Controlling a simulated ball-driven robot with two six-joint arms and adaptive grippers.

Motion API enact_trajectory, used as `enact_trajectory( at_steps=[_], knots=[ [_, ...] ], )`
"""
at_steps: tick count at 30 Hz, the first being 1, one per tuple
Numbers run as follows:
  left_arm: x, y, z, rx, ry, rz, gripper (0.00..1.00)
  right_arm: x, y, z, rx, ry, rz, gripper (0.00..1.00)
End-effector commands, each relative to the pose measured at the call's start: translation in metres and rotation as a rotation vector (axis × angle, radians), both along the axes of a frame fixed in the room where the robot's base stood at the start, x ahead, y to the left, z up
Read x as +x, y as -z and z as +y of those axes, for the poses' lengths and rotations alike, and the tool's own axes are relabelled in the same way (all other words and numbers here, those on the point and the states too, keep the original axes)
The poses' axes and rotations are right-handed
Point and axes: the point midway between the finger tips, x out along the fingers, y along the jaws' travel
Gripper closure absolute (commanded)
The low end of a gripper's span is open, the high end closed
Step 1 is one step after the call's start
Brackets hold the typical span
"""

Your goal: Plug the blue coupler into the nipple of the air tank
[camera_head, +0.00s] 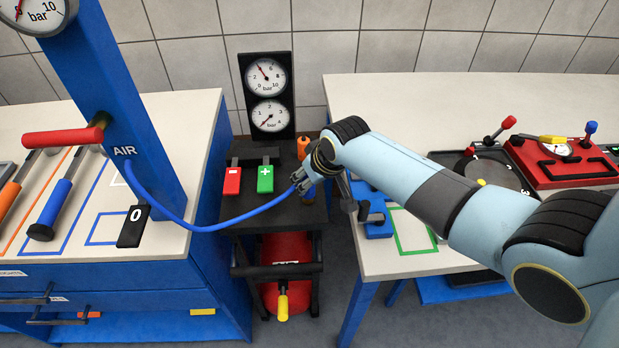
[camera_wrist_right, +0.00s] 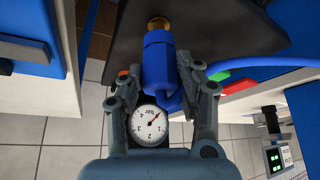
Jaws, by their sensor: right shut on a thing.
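The blue coupler (camera_wrist_right: 160,68) is between the fingers of my right gripper (camera_wrist_right: 166,72) in the wrist view, and the gripper is shut on it. A brass fitting (camera_wrist_right: 158,23) shows at the coupler's far end, against a dark surface; I cannot tell whether it is the tank's nipple or part of the coupler. A red tank (camera_head: 287,262) lies low in the stand. My left gripper is not in view.
A blue hose (camera_head: 205,227) runs from the blue AIR column (camera_head: 115,125) to my right gripper. Benches flank the stand; the right one holds a red case (camera_head: 560,165).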

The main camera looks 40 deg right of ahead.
Motion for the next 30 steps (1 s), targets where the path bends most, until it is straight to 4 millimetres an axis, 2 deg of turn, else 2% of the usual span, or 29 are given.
enact_trajectory(
  at_steps=[3,30],
  knots=[
    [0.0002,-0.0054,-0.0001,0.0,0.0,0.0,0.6,0.0004,-0.0053,0.0002,0.0,0.0,-0.001,1.0],
    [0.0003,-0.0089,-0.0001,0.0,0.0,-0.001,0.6,0.0003,-0.0046,0.0002,0.0,0.0,-0.001,1.0]
  ],
)
